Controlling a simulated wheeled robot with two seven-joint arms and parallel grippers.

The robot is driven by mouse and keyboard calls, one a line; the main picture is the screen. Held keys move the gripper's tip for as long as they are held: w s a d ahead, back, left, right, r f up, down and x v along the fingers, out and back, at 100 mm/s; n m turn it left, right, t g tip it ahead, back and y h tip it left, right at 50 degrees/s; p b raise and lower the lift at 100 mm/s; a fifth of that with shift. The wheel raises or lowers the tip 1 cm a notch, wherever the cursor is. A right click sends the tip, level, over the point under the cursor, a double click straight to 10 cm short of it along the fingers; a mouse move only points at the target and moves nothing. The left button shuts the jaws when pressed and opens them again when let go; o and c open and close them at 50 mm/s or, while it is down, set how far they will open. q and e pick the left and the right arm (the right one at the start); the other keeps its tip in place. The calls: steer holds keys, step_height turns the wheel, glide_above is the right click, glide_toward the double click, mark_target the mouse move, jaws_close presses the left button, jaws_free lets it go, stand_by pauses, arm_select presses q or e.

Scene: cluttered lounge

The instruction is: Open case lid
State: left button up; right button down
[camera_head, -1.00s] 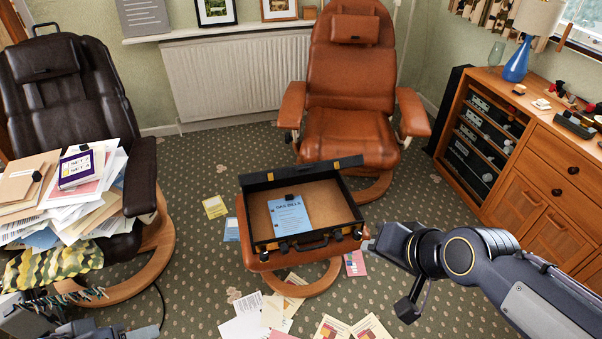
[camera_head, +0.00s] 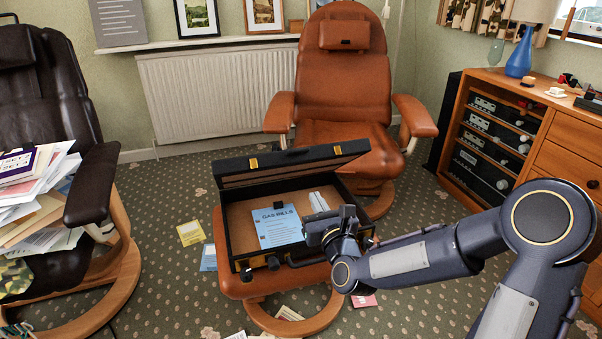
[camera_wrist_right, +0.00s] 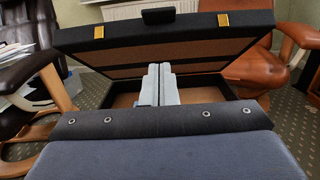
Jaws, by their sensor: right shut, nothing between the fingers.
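The black case (camera_head: 232,235) sits on a brown leather footstool (camera_head: 235,285). Its lid (camera_head: 290,162) is raised along the back edge, with the brown lining facing me. In the right wrist view the lid (camera_wrist_right: 170,38) stands ahead, gold catches and handle along its top edge. A blue "Gas Bills" paper (camera_head: 277,226) lies inside the case. My right gripper (camera_head: 319,201) is over the right part of the open case, fingers together and empty, in front of the lid. Its pale fingers (camera_wrist_right: 158,84) appear apart from the lid lining. My left gripper is out of view.
A brown armchair (camera_head: 345,80) stands close behind the case. A dark chair (camera_head: 90,185) piled with papers (camera_head: 35,200) is at left. A wooden cabinet (camera_head: 555,150) stands at right. Papers (camera_head: 190,233) lie on the carpet around the footstool.

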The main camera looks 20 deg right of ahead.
steer(key=b, duration=0.1)
glide_toward(297, 154)
step_height(297, 154, down, 3)
steer(key=w, duration=0.2)
steer(key=w+r, duration=0.2)
steer(key=r, duration=0.1)
steer(key=shift+w+a+b, duration=0.1)
steer(key=shift+w+b, duration=0.2)
steer(key=shift+w, duration=0.1)
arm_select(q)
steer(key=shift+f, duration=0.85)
arm_select(e)
steer(key=shift+w+r, duration=0.35)
steer(key=shift+w, duration=0.05)
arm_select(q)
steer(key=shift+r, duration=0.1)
